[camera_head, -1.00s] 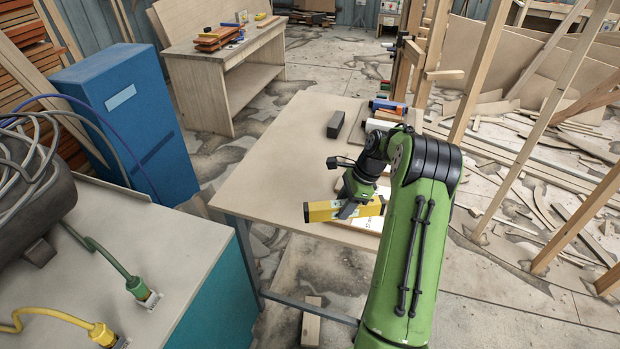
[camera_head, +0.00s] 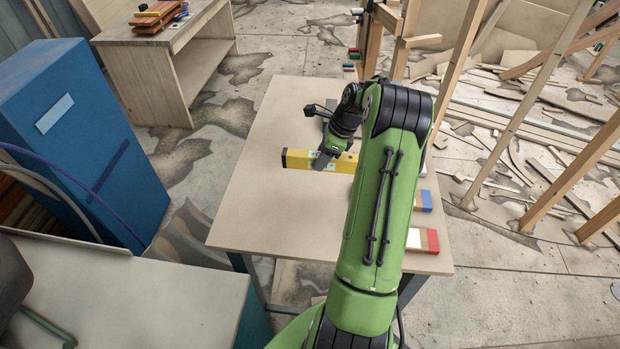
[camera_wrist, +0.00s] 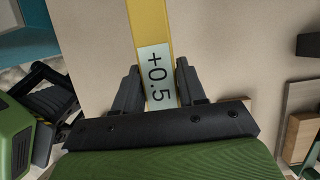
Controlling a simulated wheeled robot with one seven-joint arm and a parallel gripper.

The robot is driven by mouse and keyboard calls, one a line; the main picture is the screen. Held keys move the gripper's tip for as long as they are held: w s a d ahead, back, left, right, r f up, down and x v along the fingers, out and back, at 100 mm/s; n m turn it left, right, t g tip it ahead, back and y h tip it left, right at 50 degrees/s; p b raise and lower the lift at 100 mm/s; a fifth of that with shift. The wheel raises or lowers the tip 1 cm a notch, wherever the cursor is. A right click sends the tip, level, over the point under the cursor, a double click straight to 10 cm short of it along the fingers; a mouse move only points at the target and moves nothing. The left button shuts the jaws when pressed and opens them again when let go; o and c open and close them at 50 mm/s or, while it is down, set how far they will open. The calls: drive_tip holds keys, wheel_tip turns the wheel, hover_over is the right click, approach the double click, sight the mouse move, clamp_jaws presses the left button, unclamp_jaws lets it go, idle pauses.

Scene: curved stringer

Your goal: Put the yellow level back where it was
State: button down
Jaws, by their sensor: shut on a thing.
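The yellow level (camera_head: 300,160) is a long bar with a dark end, held roughly level over the table in the head view. My gripper (camera_head: 326,160) is shut on it near its middle. Part of the level's right end is hidden behind my green arm.
A blue-ended piece (camera_head: 424,200) and a red-ended piece (camera_head: 430,240) lie at the table's right edge. A blue cabinet (camera_head: 95,130) stands left. Wooden posts (camera_head: 510,110) rise at right. The table's left front is bare.

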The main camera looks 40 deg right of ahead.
drive_tip(key=f, duration=0.8)
drive_tip(key=shift+s+f+b, duration=0.25)
drive_tip(key=shift+f+b, duration=0.05)
drive_tip(key=shift+f, duration=0.1)
drive_tip(key=c, duration=0.6)
unclamp_jaws()
drive_tip(key=shift+c, duration=0.2)
drive_tip(key=shift+r, duration=0.1)
